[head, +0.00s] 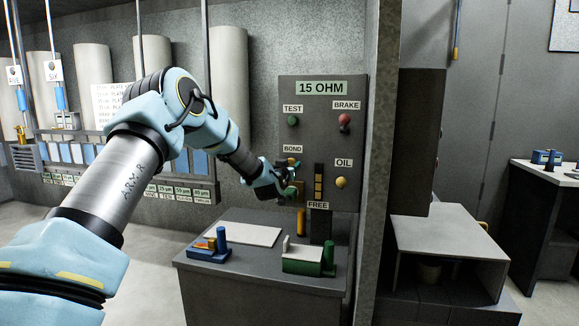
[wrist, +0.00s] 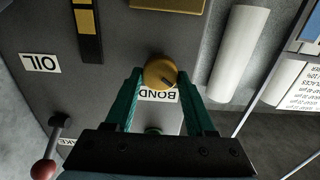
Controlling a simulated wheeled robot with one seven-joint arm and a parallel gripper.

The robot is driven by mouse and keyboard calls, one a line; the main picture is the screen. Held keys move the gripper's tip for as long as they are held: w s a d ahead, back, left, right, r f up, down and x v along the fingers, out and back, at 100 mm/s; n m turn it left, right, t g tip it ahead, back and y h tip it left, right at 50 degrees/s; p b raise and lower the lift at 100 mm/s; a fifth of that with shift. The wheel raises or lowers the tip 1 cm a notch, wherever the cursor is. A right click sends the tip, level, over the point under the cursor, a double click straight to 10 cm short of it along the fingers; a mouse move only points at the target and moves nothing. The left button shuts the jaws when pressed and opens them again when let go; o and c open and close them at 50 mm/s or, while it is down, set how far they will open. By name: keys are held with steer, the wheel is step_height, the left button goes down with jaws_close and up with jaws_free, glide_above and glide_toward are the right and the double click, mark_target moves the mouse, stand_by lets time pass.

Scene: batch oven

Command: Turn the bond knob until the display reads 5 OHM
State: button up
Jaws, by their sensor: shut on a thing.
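The display (head: 321,88) at the top of the grey panel reads 15 OHM. The bond knob is a round brass-coloured knob (wrist: 158,71) with a dark mark on its face, beside the BOND label (wrist: 158,96), which looks upside down in the wrist view. My gripper (wrist: 160,76) has its green fingers on either side of the knob and is shut on it. In the head view my gripper (head: 295,178) is at the panel just below the BOND label and hides most of the knob.
The panel also bears a green TEST knob (head: 292,121), a red BRAKE lever (head: 344,121), a yellow OIL knob (head: 341,182) and a dark slotted strip (head: 318,184) close to my gripper. Below stands a grey bench (head: 225,272) with a blue fixture (head: 209,248) and a green fixture (head: 305,262).

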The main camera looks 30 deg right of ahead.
jaws_close()
steer(key=shift+f+m+b, duration=0.1)
steer(key=shift+m+b, duration=0.2)
steer(key=shift+b, duration=0.35)
steer(key=shift+f+m+b, duration=0.1)
steer(key=shift+m+b, duration=0.2)
steer(key=shift+b, duration=0.25)
steer(key=m+b, duration=0.2)
steer(key=b, duration=0.1)
steer(key=shift+s+d, duration=0.1)
steer(key=m+b, duration=0.2)
steer(key=b, duration=0.2)
steer(key=shift+m, duration=0.3)
steer(key=shift+m+b, duration=0.6)
steer(key=shift+b, duration=0.05)
steer(key=shift+r, duration=0.2)
